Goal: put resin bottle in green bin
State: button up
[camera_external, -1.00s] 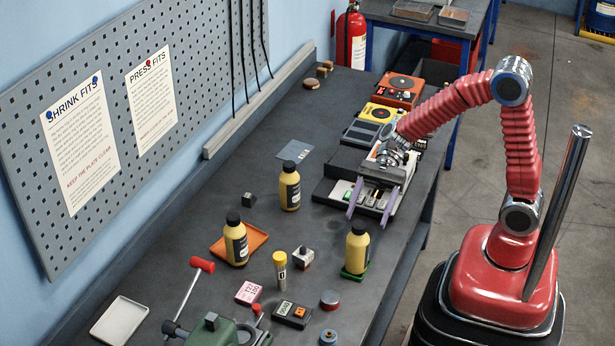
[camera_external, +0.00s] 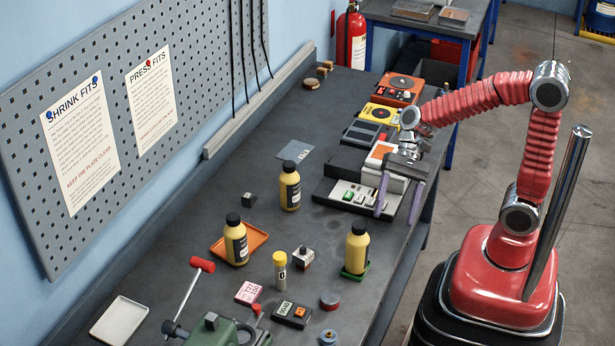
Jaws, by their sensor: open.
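Three yellow bottles with black caps and dark labels stand upright on the bench; I cannot read which is resin. One bottle (camera_external: 290,188) stands on bare bench near the middle. Another bottle (camera_external: 236,243) stands on an orange tray (camera_external: 262,241). The third bottle (camera_external: 357,247) stands on a small shallow green tray (camera_external: 346,273), the only green container that shows, mostly hidden by it. My gripper (camera_external: 396,217) is open, its two purple fingers pointing down over the right edge of the instrument with a pale panel, beyond and right of the third bottle. Nothing shows between the fingers.
The pale-panelled instrument (camera_external: 345,198) lies by my gripper, with yellow (camera_external: 381,115) and orange (camera_external: 400,88) devices behind. A yellow-capped tube (camera_external: 280,272), small block (camera_external: 303,258) and switch box (camera_external: 292,314) stand in front. A green vise (camera_external: 215,330) and white tray (camera_external: 120,321) are front left.

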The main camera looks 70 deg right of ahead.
jog(key=s+d+r+n+t+h, duration=0.2)
jog(key=s+d+n+t+h, duration=0.1)
jog(key=d+n, duration=0.3)
jog(key=s+d+r+n+t+h, duration=0.2)
jog(key=d+n+h, duration=0.4)
jog(key=d, duration=0.5)
jog(key=shift+s+r+t+h, duration=0.3)
jog(key=shift+s+r+t, duration=0.1)
jog(key=shift+s+t, duration=0.25)
